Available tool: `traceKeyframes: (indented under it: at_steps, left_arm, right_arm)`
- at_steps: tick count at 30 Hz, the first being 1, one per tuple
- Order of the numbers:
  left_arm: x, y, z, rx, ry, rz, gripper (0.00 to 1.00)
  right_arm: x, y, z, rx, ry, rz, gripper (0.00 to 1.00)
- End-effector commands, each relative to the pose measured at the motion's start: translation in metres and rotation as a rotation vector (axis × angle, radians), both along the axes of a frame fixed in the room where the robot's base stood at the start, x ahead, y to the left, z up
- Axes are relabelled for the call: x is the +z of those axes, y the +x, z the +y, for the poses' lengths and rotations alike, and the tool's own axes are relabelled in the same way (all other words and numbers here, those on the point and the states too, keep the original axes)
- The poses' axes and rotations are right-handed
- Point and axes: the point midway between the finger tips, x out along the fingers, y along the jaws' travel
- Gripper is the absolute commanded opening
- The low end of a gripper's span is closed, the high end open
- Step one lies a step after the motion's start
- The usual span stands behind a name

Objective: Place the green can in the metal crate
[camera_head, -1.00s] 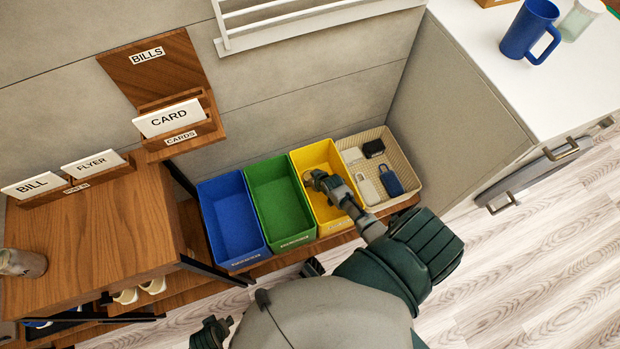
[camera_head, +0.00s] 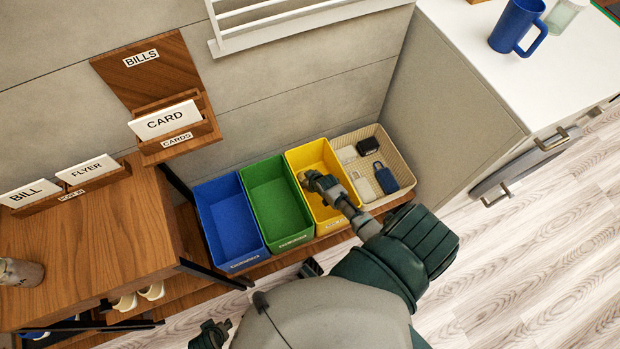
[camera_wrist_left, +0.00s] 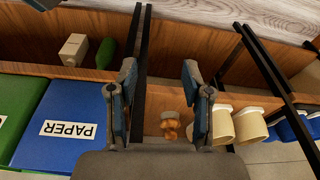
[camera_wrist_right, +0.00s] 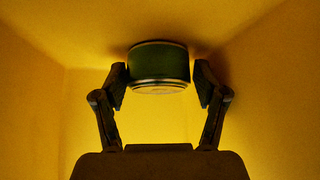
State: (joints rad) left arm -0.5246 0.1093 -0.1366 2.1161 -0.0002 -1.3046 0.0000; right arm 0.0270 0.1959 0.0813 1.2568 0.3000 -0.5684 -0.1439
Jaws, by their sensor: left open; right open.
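The green can (camera_wrist_right: 158,62) is inside the yellow crate, between the fingertips of my right gripper (camera_wrist_right: 161,84). Those fingers are open, one close on each side of the can; I cannot tell whether either touches it. The yellow crate (camera_head: 316,153) is third from the left in the row, and its label is too small to read. In the head view my right gripper (camera_head: 307,180) reaches into this crate, and the can cannot be made out there. My left gripper (camera_wrist_left: 158,82) is open and empty, above the wooden shelving.
A blue crate (camera_head: 231,217), marked PAPER in the left wrist view, and a green crate (camera_head: 277,203) stand left of the yellow one. A cream basket (camera_head: 352,141) with small items stands right. A blue mug (camera_head: 514,27) is on the white counter (camera_head: 480,70).

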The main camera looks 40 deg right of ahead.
Motion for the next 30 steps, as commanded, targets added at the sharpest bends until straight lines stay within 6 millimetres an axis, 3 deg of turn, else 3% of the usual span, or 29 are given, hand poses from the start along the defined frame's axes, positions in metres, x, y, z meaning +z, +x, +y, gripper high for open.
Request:
traceKeyframes:
  at_steps: [16,22,30]
  left_arm:
    - [-0.1,-0.029,0.005,-0.011,0.01,0.046,0.49]
    - [-0.117,-0.039,0.007,-0.015,0.009,0.05,0.49]
    - [-0.121,-0.042,0.007,-0.015,0.01,0.052,0.49]
  right_arm:
    - [0.076,-0.057,0.002,0.002,0.001,-0.002,0.72]
    - [0.092,-0.071,0.003,0.0,0.001,-0.002,0.72]
    - [0.093,-0.074,0.003,0.0,0.002,0.0,0.72]
